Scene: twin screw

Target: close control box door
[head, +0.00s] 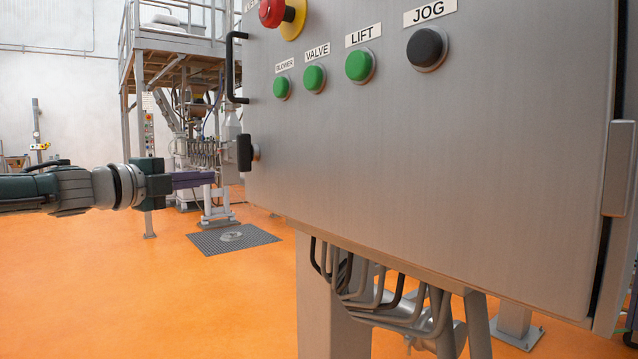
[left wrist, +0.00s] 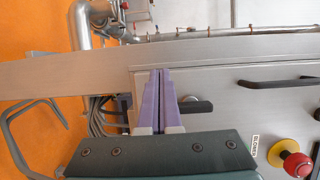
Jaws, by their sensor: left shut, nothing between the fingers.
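The control box door (head: 420,170) is a large grey metal panel filling the right of the head view, with its buttons facing me. A black pull handle (head: 235,68) and a black latch knob (head: 247,153) sit along its left edge. A dark gap shows along its right side; how far the door stands open is hard to tell. My left gripper (head: 213,178) has purple fingers, shut and empty, just left of the door's lower left edge. In the left wrist view the fingertips (left wrist: 160,71) overlap the door panel (left wrist: 230,80) near its edge, beside the latch; contact cannot be told. My right gripper is not in view.
The door carries a red emergency knob (head: 272,12), green buttons (head: 359,66) and a black JOG button (head: 427,48). Bent cables (head: 385,300) hang below the box. A metal platform (head: 165,50) stands behind. The orange floor (head: 120,290) at the lower left is clear.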

